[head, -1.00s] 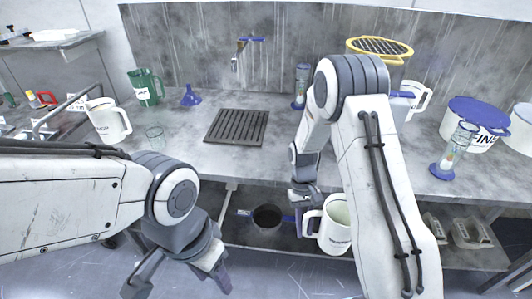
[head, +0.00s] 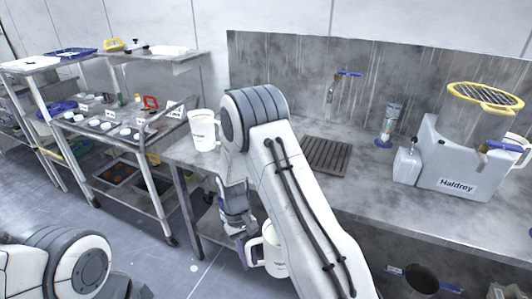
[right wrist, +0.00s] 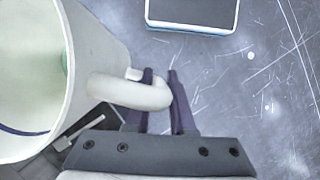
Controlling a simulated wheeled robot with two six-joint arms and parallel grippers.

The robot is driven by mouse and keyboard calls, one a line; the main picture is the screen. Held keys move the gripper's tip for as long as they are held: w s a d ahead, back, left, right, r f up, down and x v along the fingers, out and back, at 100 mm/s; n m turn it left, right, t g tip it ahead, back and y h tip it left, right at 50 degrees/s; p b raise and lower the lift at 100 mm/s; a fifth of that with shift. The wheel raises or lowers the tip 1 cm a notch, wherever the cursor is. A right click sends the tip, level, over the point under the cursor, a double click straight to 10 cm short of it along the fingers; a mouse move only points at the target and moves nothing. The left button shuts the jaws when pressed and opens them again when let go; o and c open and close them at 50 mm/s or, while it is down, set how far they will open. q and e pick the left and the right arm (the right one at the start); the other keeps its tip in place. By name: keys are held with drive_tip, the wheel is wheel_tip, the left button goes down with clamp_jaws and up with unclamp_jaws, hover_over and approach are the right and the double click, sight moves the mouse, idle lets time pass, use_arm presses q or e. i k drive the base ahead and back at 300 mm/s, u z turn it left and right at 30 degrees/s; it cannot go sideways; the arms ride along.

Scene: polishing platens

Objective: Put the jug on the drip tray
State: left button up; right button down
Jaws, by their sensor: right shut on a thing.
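The white jug (head: 274,258) hangs low in front of the counter, below its top, partly hidden by my right arm. My right gripper (head: 244,244) is shut on its handle. In the right wrist view the jug (right wrist: 98,50) stands at the left, and my right gripper's dark fingers (right wrist: 161,98) lie on both sides of the handle. The drip tray (head: 327,154), a dark slatted square, lies on the counter beneath the wall tap, its top bare. My left gripper is out of view; only part of that arm shows at lower left.
Another white jug (head: 202,131) stands at the counter's left end. A blue-based glass cylinder (head: 389,126) stands right of the tray, then a grey Haldrey machine (head: 457,172) with a white bottle (head: 407,163). A steel trolley (head: 128,140) stands at left.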

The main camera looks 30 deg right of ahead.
sight(320, 155)
drive_tip(key=u, duration=1)
drive_tip(key=i, duration=1.8)
drive_tip(key=z, duration=2.8)
